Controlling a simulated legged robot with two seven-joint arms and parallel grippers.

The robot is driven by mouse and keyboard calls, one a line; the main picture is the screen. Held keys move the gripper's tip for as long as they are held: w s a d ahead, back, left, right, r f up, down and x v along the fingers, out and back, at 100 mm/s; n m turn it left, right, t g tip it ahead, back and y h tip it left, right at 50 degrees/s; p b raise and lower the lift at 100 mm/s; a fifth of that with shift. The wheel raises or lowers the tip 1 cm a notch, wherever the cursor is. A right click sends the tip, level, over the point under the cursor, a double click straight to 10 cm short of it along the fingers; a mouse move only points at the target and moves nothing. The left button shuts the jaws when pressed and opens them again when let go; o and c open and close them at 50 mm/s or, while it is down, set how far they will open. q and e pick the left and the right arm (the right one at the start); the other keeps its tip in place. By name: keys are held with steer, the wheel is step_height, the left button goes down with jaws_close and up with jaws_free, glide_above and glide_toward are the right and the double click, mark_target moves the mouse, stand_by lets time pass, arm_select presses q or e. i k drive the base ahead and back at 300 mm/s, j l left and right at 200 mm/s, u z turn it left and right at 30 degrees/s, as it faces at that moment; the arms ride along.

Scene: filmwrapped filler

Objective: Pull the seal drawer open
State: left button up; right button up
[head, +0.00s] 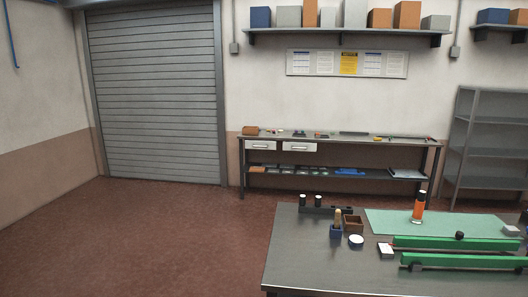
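Two drawers with pale fronts and handles hang under the top of the long workbench (345,137) at the back wall. The left drawer (260,146) and the right drawer (300,147) both look shut. I cannot tell from here which one is the seal drawer; no label is readable. Neither of my grippers is in view.
A dark table (310,260) stands close at the lower right. It carries a green mat (450,222), green rails (455,243), an orange bottle (419,208) and small boxes. A grey shelf rack (485,153) stands at right. The reddish floor (150,240) at left is clear.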

mark_target(250, 144)
steer(key=i+j+u, duration=0.55)
steer(key=i+u, duration=0.15)
steer(key=i+j+u, duration=0.1)
steer(key=i+u, duration=0.25)
steer(key=i+j, duration=0.1)
steer(key=i, duration=0.6)
steer(key=i+z, duration=0.1)
steer(key=i, duration=0.55)
steer(key=i+l+z, duration=0.2)
steer(key=i+z, duration=0.15)
steer(key=i, duration=0.45)
steer(key=i+z, duration=0.35)
steer(key=i, duration=0.4)
steer(key=i+j+z, duration=0.2)
steer(key=i+z, duration=0.15)
steer(key=i, duration=1.8)
steer(key=i+u, duration=0.1)
steer(key=i, duration=1.25)
steer(key=i+j+z, duration=0.1)
steer(key=i, duration=0.35)
steer(key=i+j+z, duration=0.1)
steer(key=i, duration=0.3)
